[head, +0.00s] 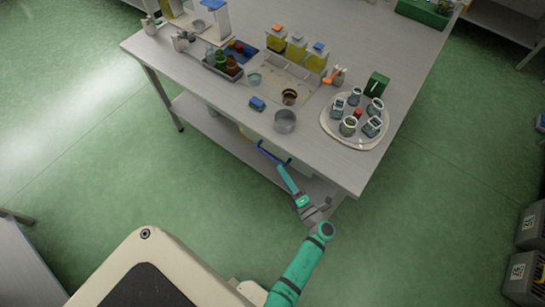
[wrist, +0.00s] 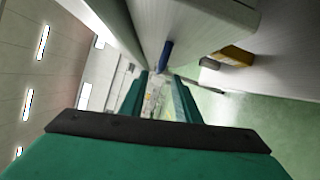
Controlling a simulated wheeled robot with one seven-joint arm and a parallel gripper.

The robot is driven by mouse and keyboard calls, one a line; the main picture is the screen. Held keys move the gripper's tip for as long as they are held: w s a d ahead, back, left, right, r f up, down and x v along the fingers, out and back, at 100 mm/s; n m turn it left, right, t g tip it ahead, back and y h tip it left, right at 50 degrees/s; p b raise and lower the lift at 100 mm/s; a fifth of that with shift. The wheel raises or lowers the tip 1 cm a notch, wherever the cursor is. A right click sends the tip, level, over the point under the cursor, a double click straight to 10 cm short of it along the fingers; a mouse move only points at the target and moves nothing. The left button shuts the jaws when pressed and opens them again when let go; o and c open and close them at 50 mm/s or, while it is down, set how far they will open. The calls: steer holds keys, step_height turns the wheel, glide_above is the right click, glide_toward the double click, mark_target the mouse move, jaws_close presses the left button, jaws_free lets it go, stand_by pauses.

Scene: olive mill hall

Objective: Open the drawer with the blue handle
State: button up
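The blue handle (head: 273,153) shows just past the front edge of the work table, on a drawer under the tabletop. The tabletop hides most of the drawer, and I cannot tell whether it stands slightly open. In the wrist view the blue handle (wrist: 165,53) is a short upright bar just beyond the fingertips. My gripper (head: 283,174) is beside the handle's right end in the head view, close to it. In the wrist view my gripper (wrist: 161,76) has its two green fingers apart with nothing between them. Whether a finger touches the handle cannot be told.
The table (head: 230,110) bears a round tray (head: 340,139) of jars, a metal pot (head: 285,121), a blue sponge (head: 257,103) and several bottles. A lower shelf (head: 205,122) runs beneath. Green floor (head: 120,190) in front is clear. Grey crates (head: 524,278) stand at far right.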

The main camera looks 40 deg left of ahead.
mark_target(273, 157)
steer(key=x, duration=0.8)
jaws_close()
